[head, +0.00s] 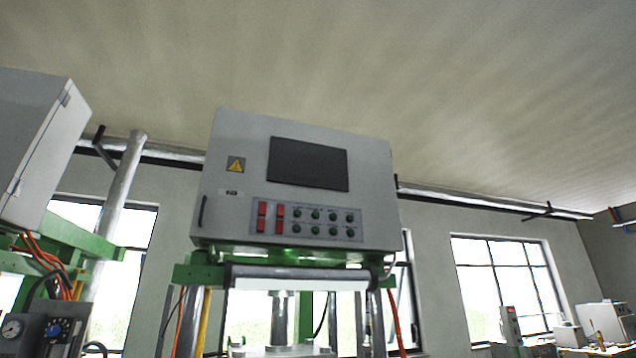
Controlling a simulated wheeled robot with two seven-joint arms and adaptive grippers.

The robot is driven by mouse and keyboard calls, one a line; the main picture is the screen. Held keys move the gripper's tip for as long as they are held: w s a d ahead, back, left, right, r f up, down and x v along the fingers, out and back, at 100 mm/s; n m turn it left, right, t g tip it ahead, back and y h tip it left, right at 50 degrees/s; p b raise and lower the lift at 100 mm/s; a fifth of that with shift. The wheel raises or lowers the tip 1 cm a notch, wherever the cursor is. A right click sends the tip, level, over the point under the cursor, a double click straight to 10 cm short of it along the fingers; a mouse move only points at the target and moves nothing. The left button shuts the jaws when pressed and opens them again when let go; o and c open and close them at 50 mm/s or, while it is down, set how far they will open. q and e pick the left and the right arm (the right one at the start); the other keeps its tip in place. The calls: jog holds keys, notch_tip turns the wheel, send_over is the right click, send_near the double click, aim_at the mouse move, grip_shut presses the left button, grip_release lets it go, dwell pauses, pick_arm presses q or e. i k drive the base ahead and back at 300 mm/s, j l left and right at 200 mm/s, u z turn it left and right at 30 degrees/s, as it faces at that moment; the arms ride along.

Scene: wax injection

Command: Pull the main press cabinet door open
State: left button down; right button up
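The main press cabinet (372,170) is a grey box in the middle of the head view, mounted on a green press frame. Its front door (228,140) looks shut. The door carries a dark screen (308,164), a yellow warning sign, and a panel of red switches and round buttons (310,220). A dark vertical handle (203,212) sits at the door's lower left edge. Neither of my grippers shows in this view, so their state cannot be seen.
Another grey cabinet (38,140) stands at the left on green framing, with hanging orange cables and a gauge below it. Metal pipes run along the back wall (440,260). Windows (500,280) are behind. White equipment (602,322) stands at the lower right.

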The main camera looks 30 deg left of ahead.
aim_at(252, 158)
jog(key=k+j+u, duration=0.1)
jog(key=j+u, duration=0.25)
jog(key=k+j+u, duration=0.1)
jog(key=j+u, duration=0.15)
jog(key=u, duration=0.15)
jog(key=j+u, duration=0.35)
jog(key=k, duration=0.05)
